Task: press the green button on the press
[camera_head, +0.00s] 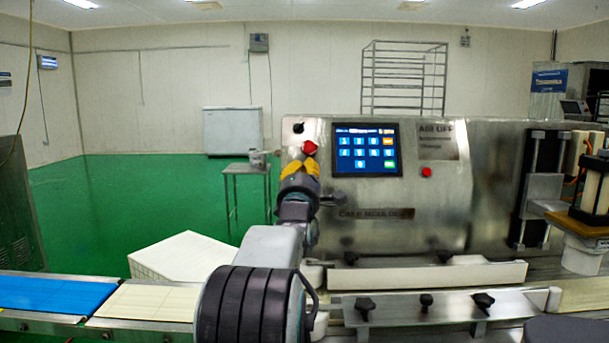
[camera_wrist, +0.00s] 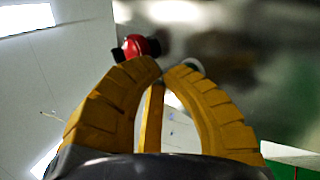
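The press (camera_head: 455,205) is a steel machine with a lit touch panel (camera_head: 366,149). My gripper (camera_head: 300,168) is in front of the left part of its face, just below a red knob (camera_head: 310,147). In the wrist view the yellow fingers of my gripper (camera_wrist: 161,66) curve inward, their tips almost together, with nothing held between them. The red knob (camera_wrist: 137,46) shows just beyond the left fingertip. A small round part with a pale greenish rim (camera_wrist: 193,64) peeks out behind the right fingertip, mostly hidden. I cannot tell if it is the green button, or whether the fingers touch it.
A second red button (camera_head: 427,171) is right of the panel, and a black knob (camera_head: 298,128) is at its upper left. A conveyor with a blue belt (camera_head: 42,294) runs at the lower left. A white box (camera_head: 184,256) and a small metal table (camera_head: 247,171) stand behind it.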

